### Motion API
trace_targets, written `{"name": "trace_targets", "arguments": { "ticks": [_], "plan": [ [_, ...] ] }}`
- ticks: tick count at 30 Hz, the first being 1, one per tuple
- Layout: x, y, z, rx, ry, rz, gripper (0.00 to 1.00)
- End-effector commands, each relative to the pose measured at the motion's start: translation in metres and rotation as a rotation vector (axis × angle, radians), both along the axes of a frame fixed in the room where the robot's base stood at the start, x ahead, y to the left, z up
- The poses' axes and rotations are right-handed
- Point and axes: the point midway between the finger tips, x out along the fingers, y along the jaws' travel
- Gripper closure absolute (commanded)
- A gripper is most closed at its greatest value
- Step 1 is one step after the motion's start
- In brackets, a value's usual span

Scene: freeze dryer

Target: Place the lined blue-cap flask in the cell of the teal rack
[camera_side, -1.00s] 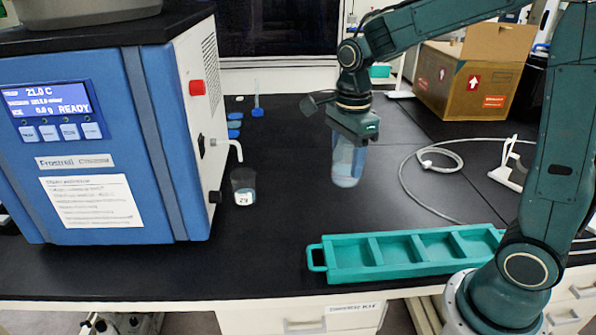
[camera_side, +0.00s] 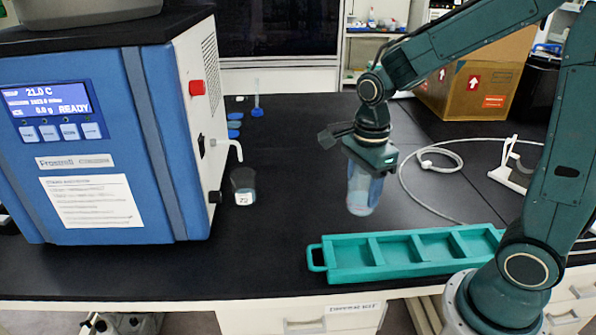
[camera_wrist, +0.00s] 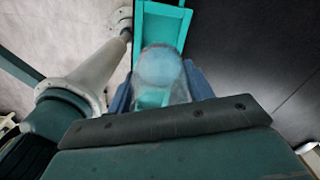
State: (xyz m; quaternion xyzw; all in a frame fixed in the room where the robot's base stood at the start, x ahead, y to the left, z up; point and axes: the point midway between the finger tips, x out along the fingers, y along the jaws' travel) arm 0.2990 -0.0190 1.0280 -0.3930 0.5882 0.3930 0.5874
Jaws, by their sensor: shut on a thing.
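My gripper (camera_side: 366,172) is shut on a clear flask (camera_side: 361,196) with pale contents at its bottom. It holds the flask upright in the air, behind the teal rack. In the wrist view the flask (camera_wrist: 165,75) sits between the fingers of my gripper (camera_wrist: 160,90). Its cap and any lines are hidden or too small to tell. The teal rack (camera_side: 317,257) lies on the bench's front part with several empty cells in a row and a handle loop at its left end. Part of the rack (camera_wrist: 163,22) shows past the flask in the wrist view.
A blue freeze dryer (camera_side: 110,140) fills the left side. A small labelled cup (camera_side: 243,186) stands beside its outlet tap. A pale cable (camera_side: 425,185) curls on the right, before a cardboard box (camera_side: 470,85).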

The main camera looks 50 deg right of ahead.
Motion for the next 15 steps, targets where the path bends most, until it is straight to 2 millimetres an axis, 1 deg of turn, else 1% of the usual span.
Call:
{"name": "trace_targets", "arguments": {
  "ticks": [1,6,15],
  "plan": [
    [-0.001,0.0,-0.01,0.0,0.005,0.0,0.75],
    [-0.001,0.0,-0.04,0.0,0.005,0.0,0.75],
    [-0.001,0.0,-0.085,0.0,0.005,0.0,0.75]
  ]
}}
